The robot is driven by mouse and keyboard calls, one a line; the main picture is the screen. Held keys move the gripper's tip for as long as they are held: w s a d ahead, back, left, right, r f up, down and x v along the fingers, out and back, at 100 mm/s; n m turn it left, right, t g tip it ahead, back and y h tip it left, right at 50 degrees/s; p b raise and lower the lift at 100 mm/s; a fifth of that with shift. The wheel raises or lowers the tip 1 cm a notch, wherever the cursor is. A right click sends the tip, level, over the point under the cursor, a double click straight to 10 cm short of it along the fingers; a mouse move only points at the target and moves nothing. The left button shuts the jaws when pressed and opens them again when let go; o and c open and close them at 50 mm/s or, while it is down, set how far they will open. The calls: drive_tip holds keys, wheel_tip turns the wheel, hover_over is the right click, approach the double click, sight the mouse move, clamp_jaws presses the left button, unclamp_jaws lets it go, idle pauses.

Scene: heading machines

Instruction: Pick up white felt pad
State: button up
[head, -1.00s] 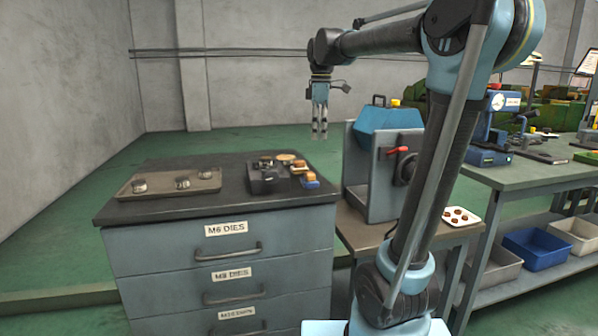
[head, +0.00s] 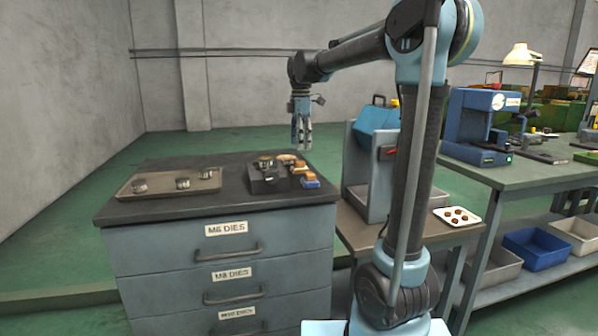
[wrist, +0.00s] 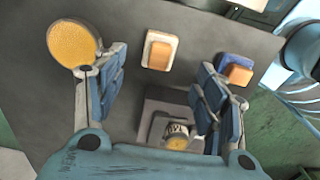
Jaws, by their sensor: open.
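A small white pad (wrist: 162,35) with an orange-brown block on it lies on the dark cabinet top in the wrist view. It shows between and beyond my fingers. Its felt texture is too small to tell. My gripper (wrist: 160,88) is open, with nothing between its fingers. In the head view, my gripper (head: 302,147) points down above the back right of the cabinet top, apart from the items below.
A round yellow disc (wrist: 74,44) is beside my left finger. A dark block with a metal die (wrist: 177,138) is nearer. A tray (head: 150,190) with several metal pieces is at left on the cabinet (head: 170,252). A blue-topped machine (head: 366,165) stands close at right.

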sight(299, 161)
drive_tip(key=shift+a+f, duration=0.15)
drive_tip(key=shift+f, duration=2)
drive_tip(key=shift+a+f, duration=0.1)
drive_tip(key=shift+f, duration=2)
drive_tip(key=c, duration=1.1)
drive_tip(key=shift+r, duration=0.15)
wheel_tip(299, 161, up, 10)
drive_tip(key=shift+f, duration=0.1)
